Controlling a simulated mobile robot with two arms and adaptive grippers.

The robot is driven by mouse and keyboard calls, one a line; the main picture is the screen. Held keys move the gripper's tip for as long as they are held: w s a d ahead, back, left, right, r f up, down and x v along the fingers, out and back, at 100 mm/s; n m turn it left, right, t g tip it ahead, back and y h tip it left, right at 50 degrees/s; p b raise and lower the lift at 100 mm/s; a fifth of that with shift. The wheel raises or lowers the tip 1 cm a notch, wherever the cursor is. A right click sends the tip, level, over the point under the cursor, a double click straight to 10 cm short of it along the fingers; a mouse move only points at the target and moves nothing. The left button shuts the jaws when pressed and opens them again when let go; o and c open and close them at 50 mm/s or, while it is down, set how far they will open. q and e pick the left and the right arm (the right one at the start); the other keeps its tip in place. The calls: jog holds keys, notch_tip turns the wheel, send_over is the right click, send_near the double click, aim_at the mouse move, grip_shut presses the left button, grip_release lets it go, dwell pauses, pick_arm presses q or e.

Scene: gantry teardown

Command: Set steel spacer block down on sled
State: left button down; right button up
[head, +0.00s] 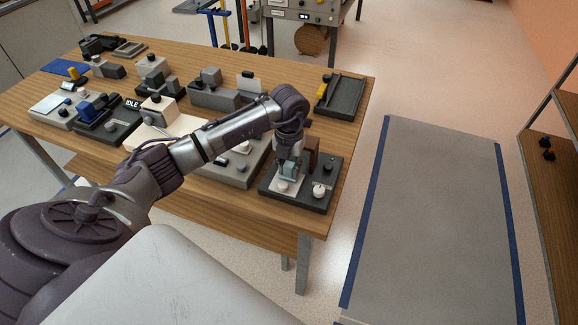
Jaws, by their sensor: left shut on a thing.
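My left gripper (288,173) points down over a dark fixture (300,197) at the table's near right corner. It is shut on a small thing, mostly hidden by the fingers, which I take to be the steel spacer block. The fingertips are low, just above or at a pale plate (284,187) on the fixture; I cannot tell whether the block touches it. I cannot tell for sure which part is the sled. A brown upright block (310,150) stands right behind the gripper, and a white round knob (319,190) sits to its right. My right gripper is out of view.
The wooden table (345,100) carries several other fixtures, with a black tray (341,95) at the far right and a grey fixture (236,172) left of the gripper. A grey floor mat with blue edges (430,200) lies right of the table. Shelving (555,170) stands farther right.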

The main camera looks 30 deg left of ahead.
pick_arm(q)
jog(key=shift+f, duration=0.25)
jog(key=c, duration=0.8)
grip_release()
jog(key=shift+r, duration=0.1)
notch_tip(320, 180, up, 12)
jog(key=shift+f, duration=0.1)
